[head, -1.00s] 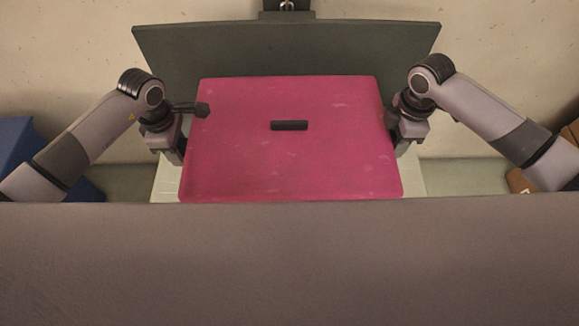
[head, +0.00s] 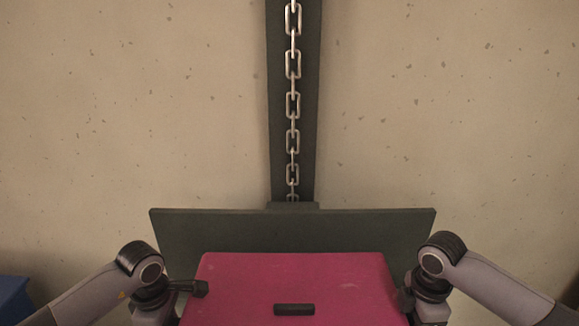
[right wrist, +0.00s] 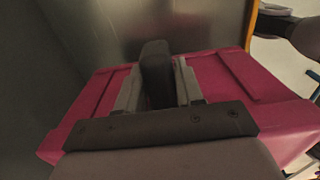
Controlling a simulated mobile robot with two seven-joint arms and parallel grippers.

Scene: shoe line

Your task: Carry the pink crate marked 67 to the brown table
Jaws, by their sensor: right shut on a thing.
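The pink crate (head: 290,275) is at the bottom middle of the head view, between my two arms, its lower part cut off by the frame. A dark slot or handle shows on its upper face; no number 67 is visible. No brown table is in sight.
A dark green panel (head: 290,232) stands right behind the crate, with a post and hanging chain (head: 292,105) above it. A speckled beige wall (head: 130,110) is behind. A blue object (head: 12,298) is at lower left.

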